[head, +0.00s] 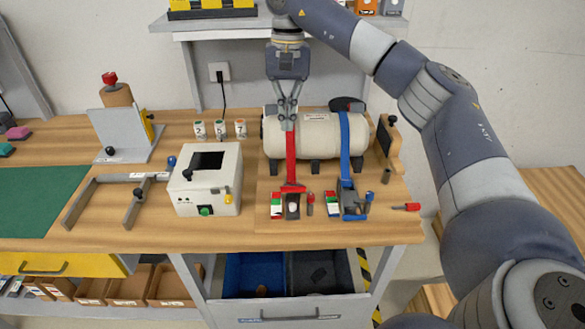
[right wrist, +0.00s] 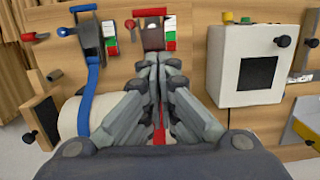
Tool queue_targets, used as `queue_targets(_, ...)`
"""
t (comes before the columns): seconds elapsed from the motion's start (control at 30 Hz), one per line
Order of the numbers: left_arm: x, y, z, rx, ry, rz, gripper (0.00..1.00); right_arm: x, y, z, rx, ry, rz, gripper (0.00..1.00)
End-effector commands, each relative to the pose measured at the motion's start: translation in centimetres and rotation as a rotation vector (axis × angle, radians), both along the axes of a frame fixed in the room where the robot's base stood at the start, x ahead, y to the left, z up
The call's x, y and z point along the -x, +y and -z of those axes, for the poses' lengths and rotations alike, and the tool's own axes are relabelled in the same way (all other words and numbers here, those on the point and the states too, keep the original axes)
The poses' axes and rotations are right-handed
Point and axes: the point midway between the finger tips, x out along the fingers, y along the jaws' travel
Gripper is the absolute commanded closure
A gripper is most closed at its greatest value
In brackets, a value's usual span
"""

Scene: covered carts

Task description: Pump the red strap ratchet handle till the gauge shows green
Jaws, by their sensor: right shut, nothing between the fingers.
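The red strap (head: 291,158) runs down the front of a cream cylinder (head: 325,131) to its ratchet (head: 292,206) on the bench. The ratchet also shows in the right wrist view (right wrist: 153,38), with a red bar (right wrist: 150,12) across it. A small red-handled lever (head: 310,203) stands beside it. The red strap's gauge (head: 277,206) has red, white and green bands; its reading is too small to tell. My right gripper (head: 288,126) is shut and empty, pointing down over the red strap at the cylinder. In the wrist view its fingertips (right wrist: 158,60) lie just short of the ratchet. My left gripper is out of view.
A blue strap (head: 345,150) with its own ratchet (head: 355,203) and gauge (head: 333,203) is close on the right. A white box (head: 206,180) with a dark window stands on the left. A red-tipped handle (head: 408,207) lies near the bench's right end.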

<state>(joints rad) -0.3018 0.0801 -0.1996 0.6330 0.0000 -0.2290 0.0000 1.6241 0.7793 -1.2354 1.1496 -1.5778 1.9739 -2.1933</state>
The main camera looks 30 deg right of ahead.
Motion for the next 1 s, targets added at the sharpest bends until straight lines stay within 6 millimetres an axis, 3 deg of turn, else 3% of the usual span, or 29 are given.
queue_targets(0.13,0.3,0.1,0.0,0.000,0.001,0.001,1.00,0.5,-1.1,-0.1,0.026,0.017,-0.003,1.00)
queue_targets(0.27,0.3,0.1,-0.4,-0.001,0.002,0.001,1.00,0.8,-1.0,1.6,0.026,0.019,-0.004,1.00)
queue_targets(0.63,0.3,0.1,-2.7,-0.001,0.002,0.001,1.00,1.6,-0.4,9.3,0.024,0.020,-0.003,1.00)
queue_targets(1.0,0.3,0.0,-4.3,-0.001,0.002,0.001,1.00,3.9,1.2,11.6,0.022,0.013,-0.003,1.00)
